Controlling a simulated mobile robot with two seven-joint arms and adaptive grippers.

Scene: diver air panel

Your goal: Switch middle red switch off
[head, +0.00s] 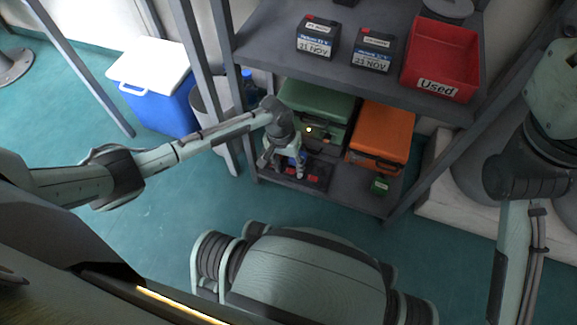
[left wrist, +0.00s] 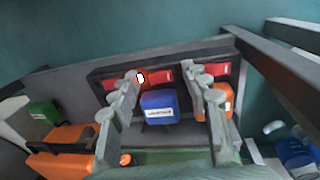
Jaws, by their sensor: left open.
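A dark panel (head: 318,172) with red switches lies on the lower shelf in the head view. In the left wrist view the middle red switch (left wrist: 161,74) sits between a red switch on the left (left wrist: 109,84) and one on the right (left wrist: 195,70). A small white spot shows at its left end. My left gripper (head: 283,171) is over the panel, pointing down, open and empty. In the left wrist view its fingers (left wrist: 164,82) spread on either side of the middle switch; contact cannot be told. Whether the switch is on or off is unclear. My right gripper is out of view.
A blue labelled box (left wrist: 158,107) stands beside the switches. The upper shelf (head: 345,85) overhangs, holding batteries (head: 318,36) and a red bin (head: 440,60). Posts flank the shelves.

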